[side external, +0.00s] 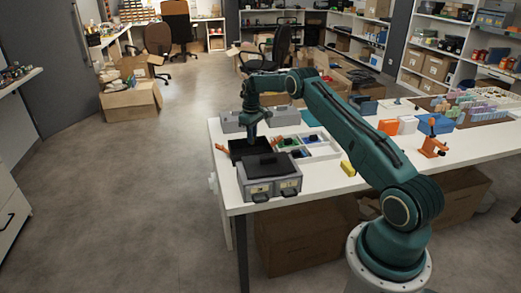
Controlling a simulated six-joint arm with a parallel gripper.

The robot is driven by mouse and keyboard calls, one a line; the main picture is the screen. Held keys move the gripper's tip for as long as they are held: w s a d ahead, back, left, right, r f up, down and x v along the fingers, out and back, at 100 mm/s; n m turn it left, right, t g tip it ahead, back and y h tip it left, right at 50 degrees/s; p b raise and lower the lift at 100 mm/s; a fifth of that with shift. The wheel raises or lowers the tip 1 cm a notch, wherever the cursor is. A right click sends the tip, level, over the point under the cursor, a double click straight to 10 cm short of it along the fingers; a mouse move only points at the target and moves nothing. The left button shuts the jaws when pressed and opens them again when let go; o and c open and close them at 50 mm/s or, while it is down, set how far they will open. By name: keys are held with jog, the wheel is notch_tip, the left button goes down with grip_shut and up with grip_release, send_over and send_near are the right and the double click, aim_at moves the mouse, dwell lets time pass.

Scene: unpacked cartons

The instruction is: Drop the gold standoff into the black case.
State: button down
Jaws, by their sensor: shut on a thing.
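My gripper (251,139) points down at the near left part of the white table, over or just behind the black case. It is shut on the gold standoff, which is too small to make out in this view. The black case (238,151) is a dark, shallow open box behind the grey two-drawer unit. Its inside is dark, and I cannot tell what lies in it. The height of my gripper above the case is hard to judge.
A grey drawer unit (270,187) with a black top stands at the table's front left corner. A white divided tray (318,148) with small parts is right of the case. Orange pieces (221,148) lie at the left edge. A yellow block (347,168) lies farther right.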

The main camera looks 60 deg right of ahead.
jog(key=c, duration=1.3)
grip_release()
jog(key=shift+r, duration=0.1)
notch_tip(320, 180, up, 14)
